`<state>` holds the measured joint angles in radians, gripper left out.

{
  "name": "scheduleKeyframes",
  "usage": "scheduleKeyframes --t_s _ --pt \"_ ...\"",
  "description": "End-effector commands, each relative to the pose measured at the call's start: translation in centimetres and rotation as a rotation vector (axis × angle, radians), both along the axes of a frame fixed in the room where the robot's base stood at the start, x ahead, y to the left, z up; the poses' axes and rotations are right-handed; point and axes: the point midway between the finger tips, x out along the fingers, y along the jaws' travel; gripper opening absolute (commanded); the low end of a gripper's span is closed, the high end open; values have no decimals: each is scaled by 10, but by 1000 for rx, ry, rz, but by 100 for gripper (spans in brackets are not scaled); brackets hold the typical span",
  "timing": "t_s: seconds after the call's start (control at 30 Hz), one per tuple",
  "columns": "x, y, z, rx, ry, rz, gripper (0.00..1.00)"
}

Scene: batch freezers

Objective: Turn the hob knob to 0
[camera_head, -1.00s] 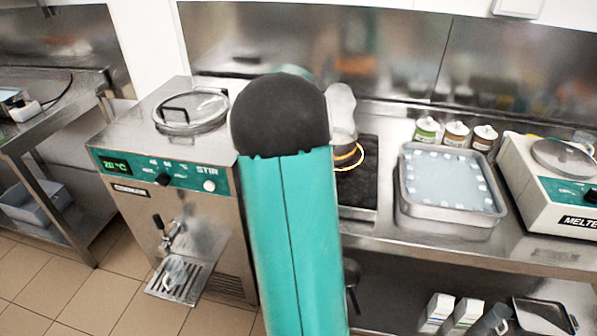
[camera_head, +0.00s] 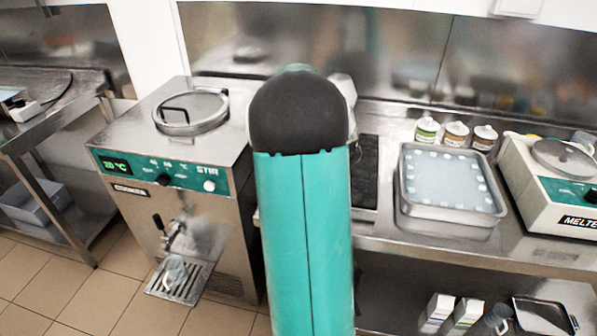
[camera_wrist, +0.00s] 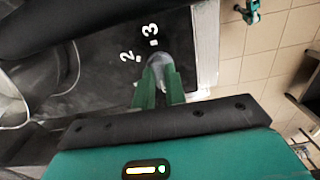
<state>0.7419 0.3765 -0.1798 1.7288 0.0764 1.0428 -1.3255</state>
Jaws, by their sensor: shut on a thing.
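The hob knob (camera_wrist: 158,63) is a small grey rounded knob in the wrist view, on the dark hob panel. White marks "2" and "3" show beside it; the 0 mark is not visible, and I cannot tell the knob's exact setting. My gripper (camera_wrist: 158,82) has its two green fingers around the knob, shut on it. In the head view the dark hob (camera_head: 366,180) shows only as a strip to the right of my teal arm, which hides the knob, the gripper and the rest of the hob.
A steel tray (camera_head: 450,222) and several small jars stand right of the hob. A melter (camera_head: 560,205) is at far right. A batch machine (camera_head: 130,168) with a green display stands left. Below the counter is a shelf with cartons. Tiled floor (camera_wrist: 262,35) shows in the wrist view.

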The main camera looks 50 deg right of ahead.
Motion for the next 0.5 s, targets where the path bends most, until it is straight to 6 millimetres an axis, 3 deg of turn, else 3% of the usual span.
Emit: scheduleKeyframes --t_s 0.5 --pt "-1 0 -1 1 2 46 0"
